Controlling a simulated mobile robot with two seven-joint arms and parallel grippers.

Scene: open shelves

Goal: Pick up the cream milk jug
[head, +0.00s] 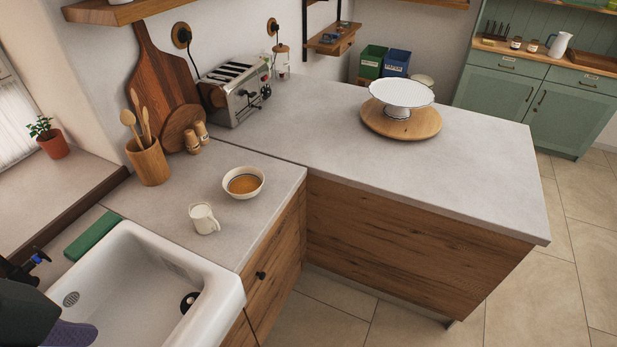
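The cream milk jug (203,218) stands upright on the grey counter, just behind the sink's back right corner. Neither of my grippers can be made out in the head view. A dark shape at the lower left edge is cut off, and I cannot tell what it is.
The white sink (226,291) lies in front of the jug, with a green block (92,237) at its back left. A wooden utensil pot (148,162), two small shakers (197,135) and a toaster (236,92) stand behind. A cake stand (402,92) is farther right. Counter around the jug is clear.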

